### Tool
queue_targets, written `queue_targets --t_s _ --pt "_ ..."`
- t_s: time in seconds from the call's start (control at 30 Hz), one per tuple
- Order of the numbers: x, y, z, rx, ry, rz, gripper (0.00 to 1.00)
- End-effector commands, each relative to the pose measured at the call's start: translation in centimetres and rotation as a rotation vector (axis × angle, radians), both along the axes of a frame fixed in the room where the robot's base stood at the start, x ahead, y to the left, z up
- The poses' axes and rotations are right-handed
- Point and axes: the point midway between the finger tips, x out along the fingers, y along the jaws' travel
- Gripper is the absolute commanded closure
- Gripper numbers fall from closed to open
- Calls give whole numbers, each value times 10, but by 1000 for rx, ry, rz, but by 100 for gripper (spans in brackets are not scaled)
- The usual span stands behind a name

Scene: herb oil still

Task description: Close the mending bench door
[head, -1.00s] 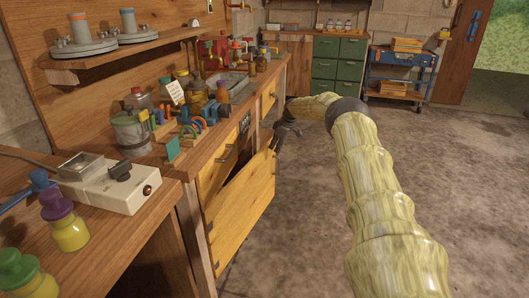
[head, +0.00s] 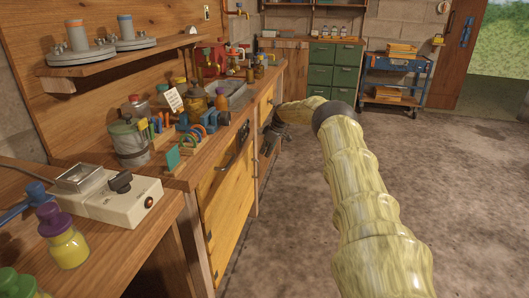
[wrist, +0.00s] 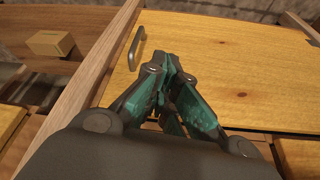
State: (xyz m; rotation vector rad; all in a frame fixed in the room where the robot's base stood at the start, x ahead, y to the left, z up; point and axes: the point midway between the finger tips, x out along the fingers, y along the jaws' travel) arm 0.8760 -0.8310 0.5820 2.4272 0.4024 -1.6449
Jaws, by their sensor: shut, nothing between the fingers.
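The mending bench door (head: 230,205) is a yellow wooden panel on the front of the bench. In the head view it lies about in line with the bench front; I cannot tell whether a small gap is left. In the wrist view the door (wrist: 235,75) fills the right side, with a metal bar handle (wrist: 136,48) near its left edge. My gripper (wrist: 172,58) is shut and empty, its fingertips over the door's face just right of the handle. Contact is unclear. In the head view my gripper (head: 270,138) is small and dark at the door's far end.
The bench top (head: 190,172) is crowded with jars and tools. Left of a wooden post (wrist: 85,85), the wrist view shows an open recess with a small wooden block (wrist: 50,43). The floor (head: 440,190) to the right is clear. A blue cart (head: 395,75) stands farther back.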

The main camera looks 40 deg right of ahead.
Motion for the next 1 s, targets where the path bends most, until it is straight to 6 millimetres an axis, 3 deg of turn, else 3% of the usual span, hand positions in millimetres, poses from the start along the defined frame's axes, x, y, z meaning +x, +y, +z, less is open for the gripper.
queue_targets --t_s 0.2,0.7,1.0 --pt "-18 -15 2 0 0 2 100" --pt "-37 -22 78 -9 -2 5 100" --pt "-45 -25 102 -13 -1 6 100"
